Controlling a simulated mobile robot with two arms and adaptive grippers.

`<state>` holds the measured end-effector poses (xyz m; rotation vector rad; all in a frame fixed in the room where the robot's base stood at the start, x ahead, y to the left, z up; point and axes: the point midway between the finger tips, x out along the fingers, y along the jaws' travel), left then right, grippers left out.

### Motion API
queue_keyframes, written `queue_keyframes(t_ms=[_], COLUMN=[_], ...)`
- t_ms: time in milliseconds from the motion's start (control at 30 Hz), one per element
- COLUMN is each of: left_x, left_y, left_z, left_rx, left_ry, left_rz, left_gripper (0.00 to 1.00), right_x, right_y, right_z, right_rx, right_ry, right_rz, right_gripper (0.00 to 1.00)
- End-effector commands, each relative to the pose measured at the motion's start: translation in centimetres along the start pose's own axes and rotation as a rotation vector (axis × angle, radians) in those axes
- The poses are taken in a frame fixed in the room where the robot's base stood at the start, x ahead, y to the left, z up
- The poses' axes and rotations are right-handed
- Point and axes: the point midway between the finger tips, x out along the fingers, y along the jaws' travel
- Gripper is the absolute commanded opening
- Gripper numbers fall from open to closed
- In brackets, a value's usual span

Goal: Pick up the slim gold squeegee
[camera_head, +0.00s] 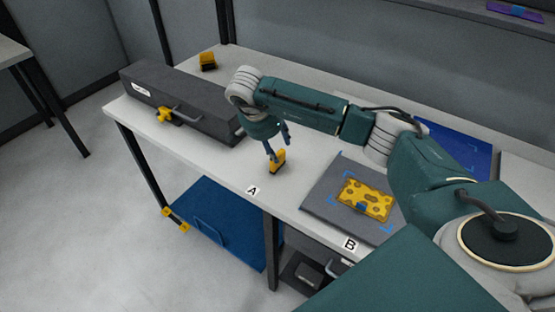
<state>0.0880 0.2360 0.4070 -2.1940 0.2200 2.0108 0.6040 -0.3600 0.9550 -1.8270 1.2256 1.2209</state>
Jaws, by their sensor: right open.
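A small gold-yellow tool (278,162), which looks like the slim gold squeegee, stands near the front edge of the table, behind the "A" label. My right gripper (277,147) points down just above it, with its fingers open and their tips close to the tool's top. I cannot tell whether the fingers touch it or reach around it. My left gripper is not in view.
A long dark case (180,98) with a yellow clamp lies at the left. A yellow-black block (208,61) stands behind it. A grey mat (323,190) bears a patterned yellow plate (366,199) near label "B". A blue sheet (455,145) lies behind my right arm.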

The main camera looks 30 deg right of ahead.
Motion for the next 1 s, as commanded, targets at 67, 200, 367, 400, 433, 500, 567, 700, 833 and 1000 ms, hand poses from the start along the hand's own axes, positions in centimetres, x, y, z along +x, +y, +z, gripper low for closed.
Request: queue_keyframes(t_ms=[67,200,367,400,433,500,567,700,833,1000], left_x=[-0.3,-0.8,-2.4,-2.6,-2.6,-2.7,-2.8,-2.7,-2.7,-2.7], left_y=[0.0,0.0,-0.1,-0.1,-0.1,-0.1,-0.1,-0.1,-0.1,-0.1], left_z=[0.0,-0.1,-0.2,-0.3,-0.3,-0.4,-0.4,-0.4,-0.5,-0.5], left_rx=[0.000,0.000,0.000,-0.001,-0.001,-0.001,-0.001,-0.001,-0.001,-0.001], left_ry=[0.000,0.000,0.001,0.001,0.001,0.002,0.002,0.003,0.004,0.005], left_rz=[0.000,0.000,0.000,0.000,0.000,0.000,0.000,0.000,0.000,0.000], left_gripper=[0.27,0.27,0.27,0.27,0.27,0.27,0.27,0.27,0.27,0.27], right_x=[0.7,1.6,3.8,4.4,4.9,5.7,6.2,6.5,6.4,6.4], right_y=[0.0,0.1,0.5,0.5,0.4,0.3,0.3,0.3,0.3,0.3], right_z=[0.1,0.2,0.6,0.6,0.6,0.6,0.6,0.6,0.6,0.6], right_rx=[-0.001,-0.002,-0.001,0.000,0.001,0.000,-0.001,-0.001,-0.001,-0.001], right_ry=[-0.002,-0.002,-0.005,-0.004,-0.004,-0.004,-0.003,-0.002,-0.002,-0.002], right_rz=[0.000,0.000,0.003,0.003,0.001,-0.001,-0.001,-0.003,-0.003,-0.003], right_gripper=[0.47,0.47,0.47,0.47,0.47,0.47,0.47,0.47,0.43,0.09])
